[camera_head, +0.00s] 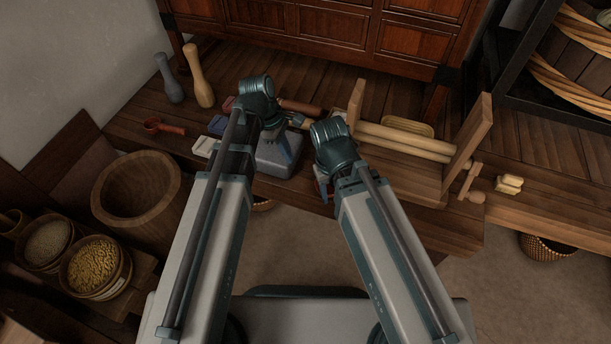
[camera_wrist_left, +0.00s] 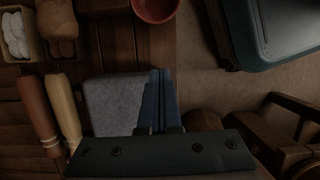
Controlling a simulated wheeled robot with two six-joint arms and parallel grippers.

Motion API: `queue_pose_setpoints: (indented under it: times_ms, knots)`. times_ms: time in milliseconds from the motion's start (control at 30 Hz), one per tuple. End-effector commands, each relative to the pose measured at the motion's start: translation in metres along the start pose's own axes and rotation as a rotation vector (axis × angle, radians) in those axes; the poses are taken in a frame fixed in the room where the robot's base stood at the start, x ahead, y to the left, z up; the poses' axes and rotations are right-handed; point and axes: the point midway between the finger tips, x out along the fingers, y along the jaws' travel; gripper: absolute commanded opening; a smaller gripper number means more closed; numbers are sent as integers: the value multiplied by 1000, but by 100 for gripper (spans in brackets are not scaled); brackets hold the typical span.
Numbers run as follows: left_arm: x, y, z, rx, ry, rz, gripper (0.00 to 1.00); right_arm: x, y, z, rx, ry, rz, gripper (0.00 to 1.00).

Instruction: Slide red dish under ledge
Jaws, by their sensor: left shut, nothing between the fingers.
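The red dish (camera_wrist_left: 155,7) is a round bowl at the top edge of the left wrist view, partly cut off. In the head view a sliver of red that looks like the dish (camera_head: 320,186) shows beside my right wrist, near the table's front edge. My left gripper (camera_head: 286,152) is shut and empty, over the grey stone slab (camera_head: 270,162); its fingers (camera_wrist_left: 155,78) are apart from the dish.
A brown rod (camera_wrist_left: 36,105) and a paler rod (camera_wrist_left: 63,108) lie beyond the slab. A red scoop (camera_head: 165,128) and a pale block (camera_head: 205,147) lie at left. A large wooden bowl (camera_head: 105,205) stands left of the table. A cabinet (camera_head: 330,35) closes the back.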

Motion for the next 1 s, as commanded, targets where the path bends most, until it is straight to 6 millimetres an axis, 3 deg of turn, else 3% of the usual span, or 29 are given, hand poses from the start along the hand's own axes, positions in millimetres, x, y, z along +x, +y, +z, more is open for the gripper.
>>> queue_pose_setpoints:
  times_ms: [733,1000]
  knots:
    - [101,0,-1,3,1,0,0,97,-12,-6,-6,4,-8,50]
    - [107,-1,30,5,1,-1,0,94,-12,-6,-4,4,-8,50]
